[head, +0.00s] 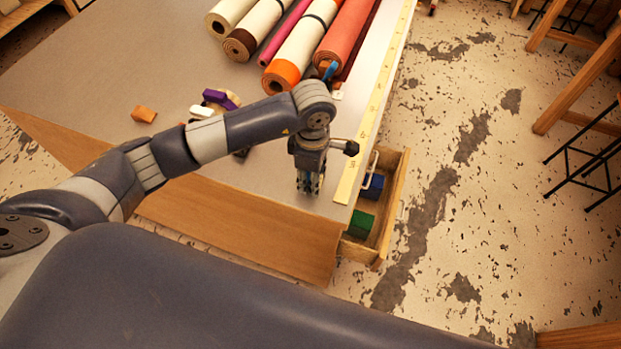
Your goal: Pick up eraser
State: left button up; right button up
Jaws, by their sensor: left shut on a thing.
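My left gripper (309,182) points down over the front right corner of the grey table top, beside the yellow ruler. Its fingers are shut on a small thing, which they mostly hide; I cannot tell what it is. An orange block (143,115) lies at the left of the table. A small white block (201,111) and a purple block (224,98) lie beyond my left arm. I cannot tell which of these small things is an eraser. My right gripper is not in view.
Several rolls (297,45) lie at the back of the table. The yellow ruler (377,110) runs along its right edge. An open wooden drawer (391,208) beside it holds a blue block (373,187) and a green block (361,224). Wooden stools stand at the right.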

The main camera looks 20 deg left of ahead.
pick_arm(q)
jog(key=shift+w+r+b, duration=0.1)
jog(key=shift+r+b, duration=0.35)
jog(key=shift+r, duration=0.1)
notch_tip(320, 180, up, 2)
jog(key=shift+r+b, duration=0.1)
jog(key=shift+b, duration=0.7)
jog(key=s+d+r+b, duration=0.1)
jog(key=s+d+b, duration=0.3)
jog(key=s, duration=1)
jog(key=shift+d+r+b, duration=0.35)
jog(key=shift+d, duration=1.55)
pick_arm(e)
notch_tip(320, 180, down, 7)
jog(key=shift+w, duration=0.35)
pick_arm(q)
jog(key=shift+s, duration=0.1)
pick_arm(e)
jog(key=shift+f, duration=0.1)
